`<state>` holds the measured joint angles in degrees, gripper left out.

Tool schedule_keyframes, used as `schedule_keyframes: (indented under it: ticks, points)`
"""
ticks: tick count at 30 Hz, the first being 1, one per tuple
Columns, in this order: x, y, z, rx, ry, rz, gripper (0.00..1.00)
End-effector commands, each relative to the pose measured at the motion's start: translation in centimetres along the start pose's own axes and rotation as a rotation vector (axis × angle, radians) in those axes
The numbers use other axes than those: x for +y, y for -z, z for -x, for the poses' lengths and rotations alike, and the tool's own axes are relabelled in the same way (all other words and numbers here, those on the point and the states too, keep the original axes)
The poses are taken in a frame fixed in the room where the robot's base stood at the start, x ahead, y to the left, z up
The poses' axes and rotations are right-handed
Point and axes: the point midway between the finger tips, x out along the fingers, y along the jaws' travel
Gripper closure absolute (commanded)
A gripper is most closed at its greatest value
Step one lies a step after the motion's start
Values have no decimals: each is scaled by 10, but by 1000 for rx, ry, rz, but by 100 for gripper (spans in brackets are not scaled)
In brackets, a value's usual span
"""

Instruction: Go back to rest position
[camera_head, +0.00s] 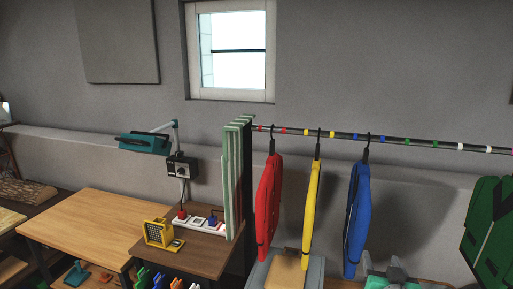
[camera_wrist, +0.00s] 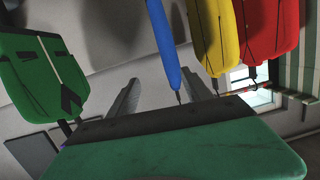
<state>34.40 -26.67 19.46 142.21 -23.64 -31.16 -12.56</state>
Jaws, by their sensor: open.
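My gripper (camera_wrist: 160,76) shows in the wrist view with its two grey fingers spread wide apart and nothing gripped. The blue hanging panel (camera_wrist: 165,45) shows edge-on between the fingers in that view, beyond them; its distance from them is hard to tell. The view looks upside down, with the panel's hook toward the bottom. In the head view the blue panel (camera_head: 357,220) hangs by a hook from the rail. My gripper's fingers cannot be made out in the head view.
A yellow panel (camera_head: 311,213) and a red panel (camera_head: 268,207) hang left of the blue one on the rail (camera_head: 400,141). A green panel (camera_head: 490,235) is at the right edge. A wooden table (camera_head: 85,225) and wall lamp (camera_head: 145,143) are at left.

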Motion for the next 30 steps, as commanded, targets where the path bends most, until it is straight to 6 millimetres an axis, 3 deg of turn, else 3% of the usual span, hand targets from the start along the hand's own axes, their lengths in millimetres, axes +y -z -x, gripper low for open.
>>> schedule_keyframes:
  ticks: [5,10,15,18,22,25,30]
  points:
    - [-1,-46,4,-188,11,-26,42]
    - [3,-104,24,-442,-1,-56,42]
    - [13,-154,64,-732,-48,-93,42]
    - [20,-171,96,-899,-95,-115,42]
    - [18,-175,140,-1090,-138,-118,42]
    - [3,-158,168,-1190,-145,-72,42]
    - [-54,-104,160,-1068,-14,91,42]
